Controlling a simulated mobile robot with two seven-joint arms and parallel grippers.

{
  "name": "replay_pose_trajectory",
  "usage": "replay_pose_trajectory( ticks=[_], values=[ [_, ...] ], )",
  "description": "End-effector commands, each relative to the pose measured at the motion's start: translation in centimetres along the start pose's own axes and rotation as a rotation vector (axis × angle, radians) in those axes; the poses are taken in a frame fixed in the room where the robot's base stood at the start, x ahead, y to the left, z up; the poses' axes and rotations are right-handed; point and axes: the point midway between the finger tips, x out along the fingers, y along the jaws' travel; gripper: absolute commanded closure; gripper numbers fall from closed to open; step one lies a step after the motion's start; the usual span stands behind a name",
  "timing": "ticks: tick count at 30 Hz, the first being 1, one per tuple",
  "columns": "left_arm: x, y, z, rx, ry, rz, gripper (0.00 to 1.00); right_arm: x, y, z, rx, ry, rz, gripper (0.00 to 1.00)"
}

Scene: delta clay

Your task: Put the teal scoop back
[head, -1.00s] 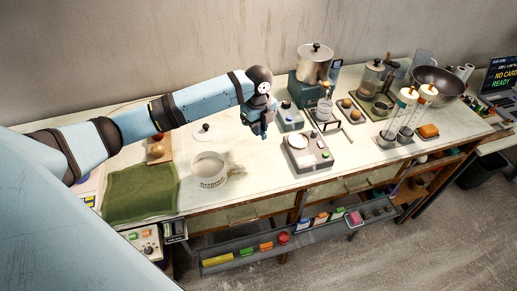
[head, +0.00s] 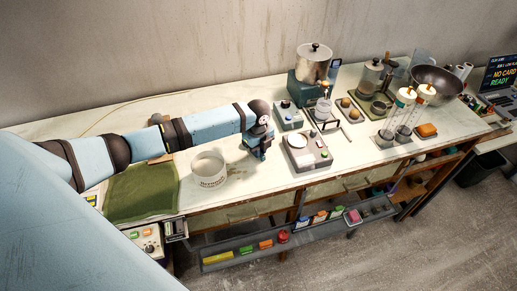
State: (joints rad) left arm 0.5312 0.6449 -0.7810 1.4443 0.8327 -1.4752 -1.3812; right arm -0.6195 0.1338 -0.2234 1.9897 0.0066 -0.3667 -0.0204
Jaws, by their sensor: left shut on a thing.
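My left gripper (head: 259,153) points down over the worktop, right of the white lettered tub (head: 209,182) and left of the grey scale (head: 310,160). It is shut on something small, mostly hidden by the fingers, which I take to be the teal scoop. I see no teal scoop elsewhere. The tub is open at the top and stands upright. A pale tan spill (head: 237,172) lies on the worktop between the tub and the gripper. My right gripper is not in view.
A green cloth (head: 140,192) lies left of the tub. A steel pot (head: 314,62), a small grey-blue device (head: 289,116), jars and a dark pan (head: 437,82) stand on the right. An open shelf (head: 250,250) with coloured blocks runs below the worktop's front edge.

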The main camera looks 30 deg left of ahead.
Motion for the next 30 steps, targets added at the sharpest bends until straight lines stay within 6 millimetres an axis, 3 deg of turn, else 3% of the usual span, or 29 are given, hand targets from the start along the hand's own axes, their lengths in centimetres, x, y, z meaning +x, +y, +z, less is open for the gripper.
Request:
replay_pose_trajectory(
  ticks=[2,3,6,17,30],
  values=[
    [0.2,0.0,0.0,0.000,0.000,0.000,1.00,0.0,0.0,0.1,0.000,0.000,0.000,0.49],
    [0.2,0.0,0.0,0.000,0.000,0.000,0.78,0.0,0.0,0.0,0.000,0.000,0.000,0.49],
    [0.2,0.0,0.0,0.000,0.000,0.000,0.59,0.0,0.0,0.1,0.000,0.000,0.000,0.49],
    [-0.5,-0.1,0.1,-0.001,-0.001,-0.001,0.59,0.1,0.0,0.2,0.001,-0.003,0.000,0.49],
    [-9.1,-0.1,0.1,0.001,-0.002,-0.003,0.59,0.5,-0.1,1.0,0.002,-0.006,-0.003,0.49]
  ],
)
